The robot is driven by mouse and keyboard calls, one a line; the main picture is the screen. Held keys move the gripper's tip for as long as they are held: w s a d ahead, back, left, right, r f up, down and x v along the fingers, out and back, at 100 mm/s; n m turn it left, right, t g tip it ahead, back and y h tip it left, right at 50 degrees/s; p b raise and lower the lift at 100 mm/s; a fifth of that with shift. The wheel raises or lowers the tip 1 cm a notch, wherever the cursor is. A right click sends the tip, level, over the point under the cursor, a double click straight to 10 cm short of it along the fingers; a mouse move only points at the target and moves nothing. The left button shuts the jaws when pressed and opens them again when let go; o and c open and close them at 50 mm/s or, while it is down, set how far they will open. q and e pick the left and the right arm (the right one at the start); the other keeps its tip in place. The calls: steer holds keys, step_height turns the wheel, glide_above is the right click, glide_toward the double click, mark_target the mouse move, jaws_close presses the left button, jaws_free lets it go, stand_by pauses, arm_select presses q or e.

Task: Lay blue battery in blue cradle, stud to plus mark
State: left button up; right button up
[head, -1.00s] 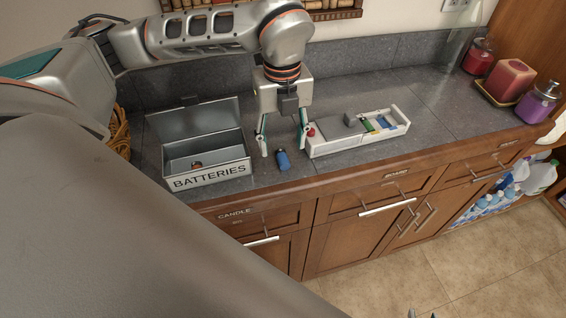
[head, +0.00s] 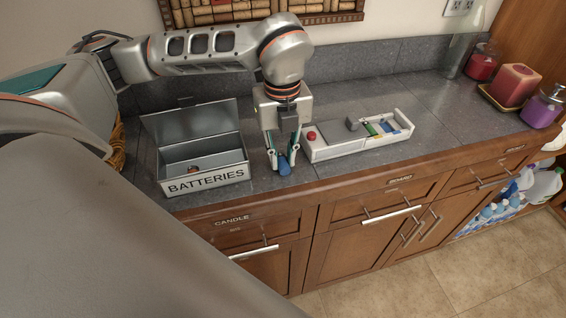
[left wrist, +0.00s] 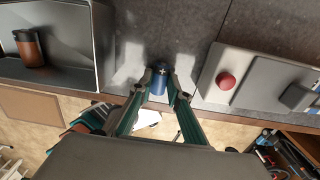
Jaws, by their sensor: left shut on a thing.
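The blue battery (head: 284,168) stands near the counter's front edge, between the fingers of my left gripper (head: 280,166). In the left wrist view the blue battery (left wrist: 159,79) shows its end with a stud and a light mark, and the fingertips (left wrist: 160,95) touch its two sides. The left gripper is shut on it. A white tray-like device (head: 345,148) lies to the right, with a red button (head: 311,135), a grey lever block (head: 352,124) and coloured slots. A blue slot (head: 391,125), perhaps the blue cradle, is at its right part; its plus mark is too small to see.
An open grey metal box (head: 207,184) labelled BATTERIES stands left of the gripper. A brown-and-dark battery (left wrist: 28,47) lies inside it. Jars and a red candle (head: 515,84) stand far right. The counter behind the device is clear.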

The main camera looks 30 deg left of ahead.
mark_target(282, 160)
arm_select(q)
steer(key=shift+r, duration=0.1)
steer(key=shift+r+p, duration=0.85)
steer(key=shift+r, duration=0.4)
steer(key=shift+r+p, duration=1.25)
steer(key=shift+r, duration=0.95)
